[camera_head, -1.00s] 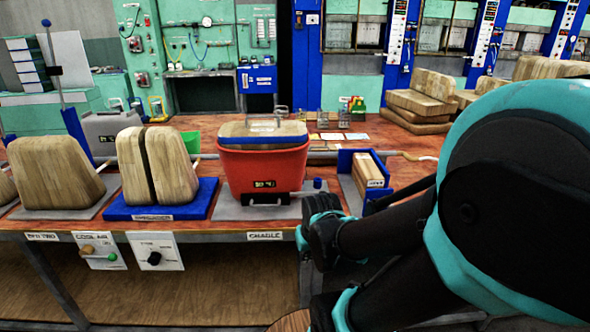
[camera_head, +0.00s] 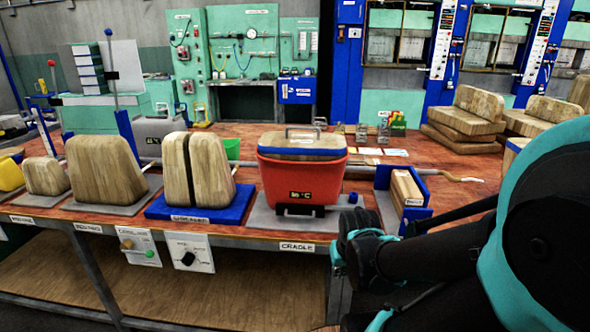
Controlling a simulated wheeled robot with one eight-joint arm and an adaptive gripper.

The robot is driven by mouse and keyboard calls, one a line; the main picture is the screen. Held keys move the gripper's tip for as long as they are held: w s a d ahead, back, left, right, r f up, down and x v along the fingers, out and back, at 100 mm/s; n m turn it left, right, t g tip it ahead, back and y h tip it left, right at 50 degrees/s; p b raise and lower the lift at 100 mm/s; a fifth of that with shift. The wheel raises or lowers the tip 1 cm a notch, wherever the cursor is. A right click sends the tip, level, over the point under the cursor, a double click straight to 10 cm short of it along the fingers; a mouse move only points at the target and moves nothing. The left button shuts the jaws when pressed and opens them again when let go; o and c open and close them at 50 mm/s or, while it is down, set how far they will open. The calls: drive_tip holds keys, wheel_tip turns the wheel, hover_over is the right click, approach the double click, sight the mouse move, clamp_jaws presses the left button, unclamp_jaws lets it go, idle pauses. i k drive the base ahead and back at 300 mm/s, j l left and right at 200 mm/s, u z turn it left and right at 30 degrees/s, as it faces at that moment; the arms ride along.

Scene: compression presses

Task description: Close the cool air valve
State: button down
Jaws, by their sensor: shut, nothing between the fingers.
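The cool air panel (camera_head: 139,247) is a small white plate on the bench's front edge at left. It carries a tan knob (camera_head: 127,244) and a green knob (camera_head: 150,253); its label is partly legible, and I cannot tell whether the valve is open. My gripper (camera_head: 350,242) is at the bench's front edge, right of the red bin, shut and empty. It is well to the right of the panel and apart from it.
A second white panel with a black dial (camera_head: 188,257) hangs just right of the cool air panel. A red bin (camera_head: 302,182) stands above the CRADLE label. Wooden blocks (camera_head: 108,166) line the bench (camera_head: 240,232). The space before both panels looks clear.

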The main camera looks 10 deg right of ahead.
sight(150, 253)
drive_tip(key=u, duration=1.35)
